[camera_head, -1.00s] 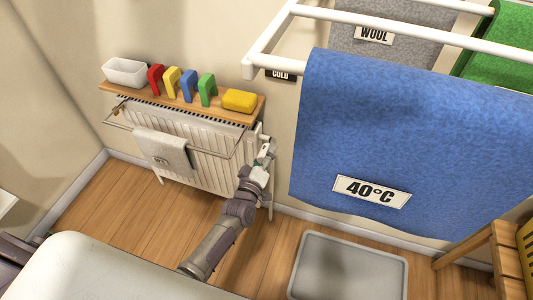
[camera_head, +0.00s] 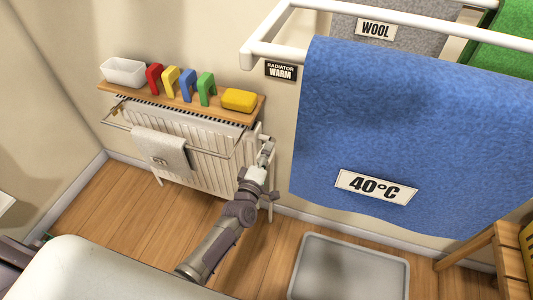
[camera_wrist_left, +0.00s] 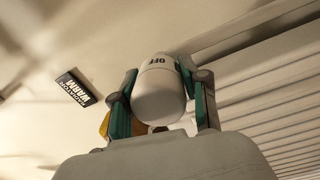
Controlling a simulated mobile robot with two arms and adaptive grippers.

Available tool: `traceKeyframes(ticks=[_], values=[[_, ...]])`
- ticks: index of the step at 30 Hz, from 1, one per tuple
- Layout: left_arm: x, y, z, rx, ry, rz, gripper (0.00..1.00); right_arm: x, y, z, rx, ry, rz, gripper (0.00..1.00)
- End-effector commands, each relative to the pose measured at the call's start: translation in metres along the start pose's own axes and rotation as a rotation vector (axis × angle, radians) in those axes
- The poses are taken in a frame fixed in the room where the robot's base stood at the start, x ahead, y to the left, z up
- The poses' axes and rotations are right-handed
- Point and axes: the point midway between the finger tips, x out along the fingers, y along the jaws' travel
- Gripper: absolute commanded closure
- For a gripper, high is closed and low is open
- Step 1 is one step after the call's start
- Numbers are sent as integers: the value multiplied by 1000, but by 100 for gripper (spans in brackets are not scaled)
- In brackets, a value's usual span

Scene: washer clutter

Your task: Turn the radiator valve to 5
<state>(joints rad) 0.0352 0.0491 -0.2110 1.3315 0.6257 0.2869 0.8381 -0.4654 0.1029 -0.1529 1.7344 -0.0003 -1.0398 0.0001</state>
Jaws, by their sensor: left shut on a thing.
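The radiator valve knob (camera_wrist_left: 158,92) is white and rounded, with the word OFF on its upper part in the left wrist view. My left gripper (camera_head: 266,152) is shut on the knob, with one green-padded finger on each side. In the head view the knob sits at the right end of the white radiator (camera_head: 215,165), mostly hidden by the gripper. The setting on the knob cannot be read beyond OFF. A small black sign (camera_head: 281,70) on the wall reads RADIATOR WARM; it also shows in the left wrist view (camera_wrist_left: 75,87). My right gripper is not in view.
A wooden shelf (camera_head: 180,105) above the radiator holds a white dish, several coloured arches and a yellow block. A grey towel (camera_head: 160,150) hangs on the radiator rail. A blue towel (camera_head: 400,130) hangs close on the right. A grey tray (camera_head: 350,270) lies on the floor.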

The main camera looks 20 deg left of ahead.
Motion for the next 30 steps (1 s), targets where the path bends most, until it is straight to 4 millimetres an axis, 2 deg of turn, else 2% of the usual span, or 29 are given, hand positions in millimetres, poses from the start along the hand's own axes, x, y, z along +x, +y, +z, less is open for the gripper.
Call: traceKeyframes(ticks=[8, 9, 13, 23, 26, 30], values=[[-1, -2, 1, -4, -2, -4, 90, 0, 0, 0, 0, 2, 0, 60], [-1, -2, 1, -4, -2, -4, 52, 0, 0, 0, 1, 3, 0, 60], [-1, -1, 1, -3, -1, -3, 30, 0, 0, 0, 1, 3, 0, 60], [-2, 0, 0, -2, 0, -1, 30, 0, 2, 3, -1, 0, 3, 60], [-10, -1, 0, -2, 0, -2, 30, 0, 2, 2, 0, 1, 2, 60], [-35, -2, 0, -2, -1, -4, 30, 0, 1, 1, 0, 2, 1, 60]])
